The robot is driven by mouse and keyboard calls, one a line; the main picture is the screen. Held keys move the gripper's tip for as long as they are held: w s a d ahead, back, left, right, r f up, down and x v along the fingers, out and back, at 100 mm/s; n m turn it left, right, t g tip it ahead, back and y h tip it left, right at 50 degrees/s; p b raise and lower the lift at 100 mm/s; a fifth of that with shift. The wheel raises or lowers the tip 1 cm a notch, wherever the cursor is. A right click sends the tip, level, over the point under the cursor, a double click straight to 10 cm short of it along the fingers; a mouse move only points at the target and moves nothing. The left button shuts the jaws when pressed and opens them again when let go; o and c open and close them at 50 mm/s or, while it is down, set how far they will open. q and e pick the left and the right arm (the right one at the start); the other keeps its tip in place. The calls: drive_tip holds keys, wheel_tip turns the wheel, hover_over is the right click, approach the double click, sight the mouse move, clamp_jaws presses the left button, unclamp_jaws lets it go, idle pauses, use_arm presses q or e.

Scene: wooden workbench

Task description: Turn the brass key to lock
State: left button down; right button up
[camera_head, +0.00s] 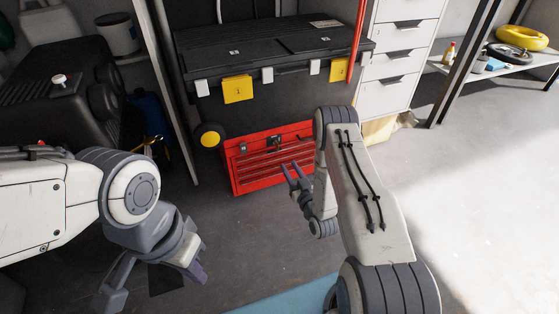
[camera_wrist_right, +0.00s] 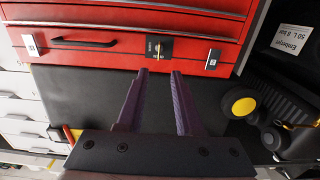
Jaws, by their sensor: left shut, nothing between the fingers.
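My right gripper (camera_head: 293,176) is in front of the toolbox. In the wrist view this gripper (camera_wrist_right: 160,73) is open and empty, its tips pointing at the plate, apart from it. My left gripper (camera_head: 199,274) is shut and empty at lower left.
Silver latches (camera_wrist_right: 212,59) flank the lock plate. A white drawer cabinet (camera_head: 400,60) stands to the right, a shelf with a yellow ring (camera_head: 518,38) further right. Grey floor in front is mostly clear.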

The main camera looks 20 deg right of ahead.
sight(278, 149)
drive_tip(key=w+b, duration=0.2)
drive_tip(key=w, duration=0.2)
drive_tip(key=w+b, duration=0.2)
drive_tip(key=w, duration=0.3)
drive_tip(key=shift+a+f, duration=0.1)
drive_tip(key=shift+f, duration=0.1)
drive_tip(key=shift+w+r+b, duration=0.15)
drive_tip(key=shift+w+b, duration=0.25)
drive_tip(key=shift+w, duration=0.25)
clamp_jaws()
drive_tip(key=shift+s, duration=0.1)
idle(0.4)
